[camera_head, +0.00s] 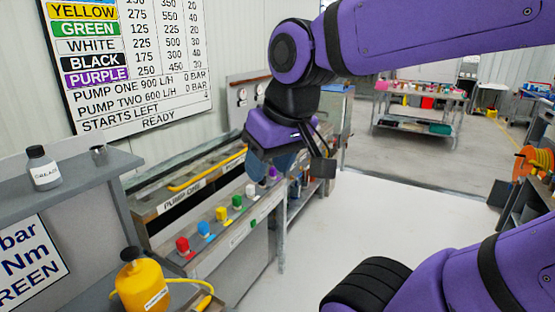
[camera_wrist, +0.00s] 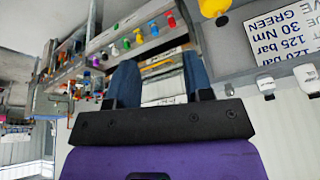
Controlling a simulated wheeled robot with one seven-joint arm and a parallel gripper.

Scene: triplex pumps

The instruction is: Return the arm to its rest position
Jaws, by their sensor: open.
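My purple arm reaches in from the upper right in the head view and bends down at a dark wrist joint. My gripper (camera_head: 287,163) hangs in the air in front of the bench (camera_head: 236,226) with the coloured knobs, hiding part of its far end. In the wrist view, which looks upside down, the two blue fingers of my gripper (camera_wrist: 160,78) stand apart with nothing between them. The red knob (camera_head: 183,245), blue knob (camera_head: 204,229), yellow knob (camera_head: 221,213), green knob (camera_head: 237,201) and white knob (camera_head: 250,190) line the bench.
A grey bottle (camera_head: 42,170) and a small metal cup (camera_head: 99,154) stand on a grey ledge at left. A yellow container (camera_head: 141,284) is at the lower left. A chart board (camera_head: 140,60) hangs behind. White floor (camera_head: 350,225) lies open right of the bench.

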